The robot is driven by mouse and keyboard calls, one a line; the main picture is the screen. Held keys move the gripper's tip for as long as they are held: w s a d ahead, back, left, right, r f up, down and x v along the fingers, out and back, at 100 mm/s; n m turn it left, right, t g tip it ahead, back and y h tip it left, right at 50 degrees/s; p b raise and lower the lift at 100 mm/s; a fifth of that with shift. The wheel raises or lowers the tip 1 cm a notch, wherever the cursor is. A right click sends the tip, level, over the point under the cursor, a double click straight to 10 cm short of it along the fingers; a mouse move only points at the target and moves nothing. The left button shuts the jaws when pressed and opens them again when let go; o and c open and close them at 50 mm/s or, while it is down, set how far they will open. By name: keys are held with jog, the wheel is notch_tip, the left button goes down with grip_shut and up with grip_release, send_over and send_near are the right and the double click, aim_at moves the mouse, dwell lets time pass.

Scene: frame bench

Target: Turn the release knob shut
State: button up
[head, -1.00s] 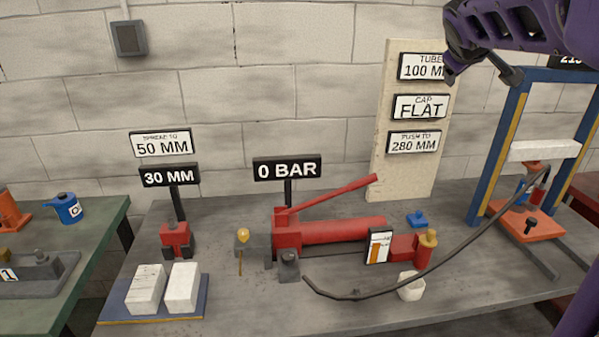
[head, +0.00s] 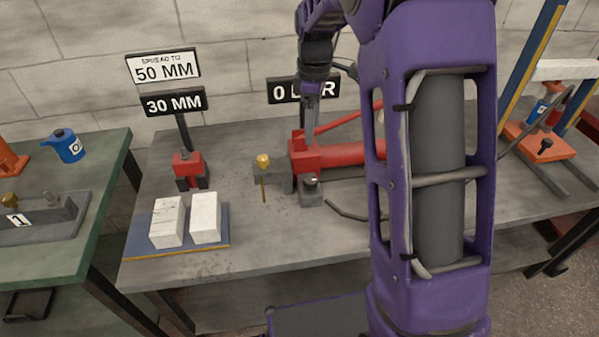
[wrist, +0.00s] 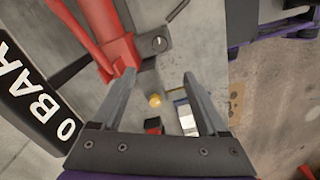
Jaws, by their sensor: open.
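The red hand pump (head: 345,152) lies on the grey bench, its right part hidden by my arm. A grey block at its left end bears a yellow knob (head: 263,161) with a thin stem hanging down. A second grey block with a dark round top (head: 310,184) stands at the pump's front. I cannot tell for sure which is the release knob. My gripper (head: 311,125) points down over the pump's left end. In the wrist view its fingers (wrist: 159,75) are apart and empty; the yellow knob (wrist: 155,100) shows between them, below and apart, and the dark-topped block (wrist: 159,43) lies beyond the tips.
The pressure sign (head: 290,90) stands close behind my gripper, partly covered. A red spreader (head: 188,170) and two white blocks on a blue tray (head: 140,248) are to the left. A black hose (head: 345,210) lies to the right. The bench front (head: 270,232) is clear.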

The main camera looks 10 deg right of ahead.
aim_at(311, 180)
notch_tip(311, 180, down, 17)
jog(key=shift+b, duration=1.25)
grip_shut()
